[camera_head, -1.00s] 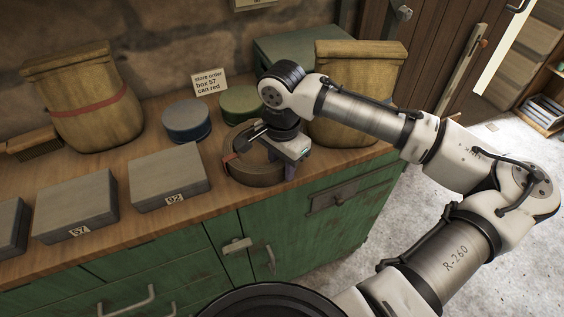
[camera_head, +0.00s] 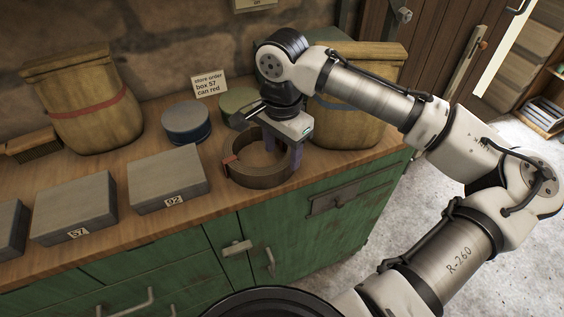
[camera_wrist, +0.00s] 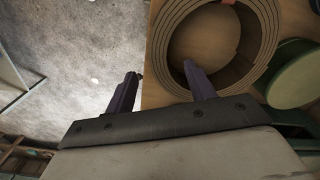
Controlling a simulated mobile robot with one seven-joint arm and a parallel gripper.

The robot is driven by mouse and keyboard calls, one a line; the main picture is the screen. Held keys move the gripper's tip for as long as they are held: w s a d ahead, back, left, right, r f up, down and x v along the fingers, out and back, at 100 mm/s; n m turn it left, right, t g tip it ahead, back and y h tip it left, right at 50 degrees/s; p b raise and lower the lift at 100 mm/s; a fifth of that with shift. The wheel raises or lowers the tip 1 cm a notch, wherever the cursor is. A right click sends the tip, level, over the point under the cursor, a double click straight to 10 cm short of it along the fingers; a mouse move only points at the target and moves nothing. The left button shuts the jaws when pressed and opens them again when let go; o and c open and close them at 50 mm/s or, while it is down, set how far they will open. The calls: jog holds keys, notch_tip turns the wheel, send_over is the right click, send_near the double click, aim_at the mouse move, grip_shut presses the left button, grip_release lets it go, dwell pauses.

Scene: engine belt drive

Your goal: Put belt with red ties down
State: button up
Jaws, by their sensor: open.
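The belt (camera_head: 262,178) is a brown coil lying flat on the wooden worktop near its front right edge. A red tie (camera_head: 230,162) shows on its left side. In the wrist view the coil (camera_wrist: 158,58) shows as layered rings around an open middle. My gripper (camera_head: 286,158) is open at the right side of the coil. In the wrist view my gripper (camera_wrist: 162,74) has one purple finger over the coil's open middle and the other outside it, with the coil's wall between. Other ties are hidden or too small to tell.
A blue-sided can (camera_head: 187,122) and a green can (camera_head: 238,104) stand behind the belt. Grey boxes marked 92 (camera_head: 166,180) and 57 (camera_head: 74,207) lie to the left. A sack (camera_head: 355,122) stands close behind my gripper. A card (camera_head: 209,83) stands at the back.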

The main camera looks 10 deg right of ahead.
notch_tip(320, 180, up, 7)
jog(key=shift+f, duration=0.2)
